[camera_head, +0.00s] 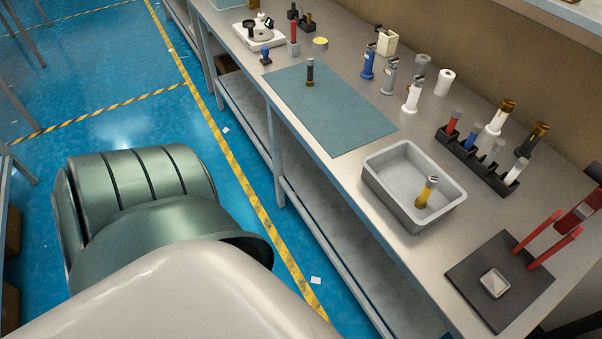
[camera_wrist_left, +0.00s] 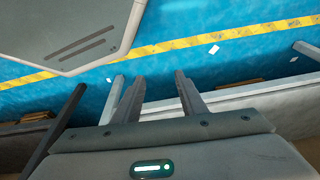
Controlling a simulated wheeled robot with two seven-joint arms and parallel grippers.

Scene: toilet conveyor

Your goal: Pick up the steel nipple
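Several small upright fittings stand on the long grey workbench (camera_head: 355,176), and I cannot tell for certain which is the steel nipple. A dark fitting with a grey top (camera_head: 310,73) stands on the blue-grey mat (camera_head: 345,118). A yellow-and-white fitting (camera_head: 427,191) leans inside the grey bin (camera_head: 376,190). Metallic and white fittings (camera_head: 390,77) stand behind the mat. My left gripper (camera_wrist_left: 158,84) shows in the left wrist view with its fingers apart and nothing between them, over the floor and bench edge. My right gripper is not in view.
A black rack (camera_head: 471,160) holds several coloured fittings along the back. A dark plate (camera_head: 478,298) with a small tray and red posts is at the near right. A white device (camera_head: 256,36) stands at the far end. Most of the mat is clear.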

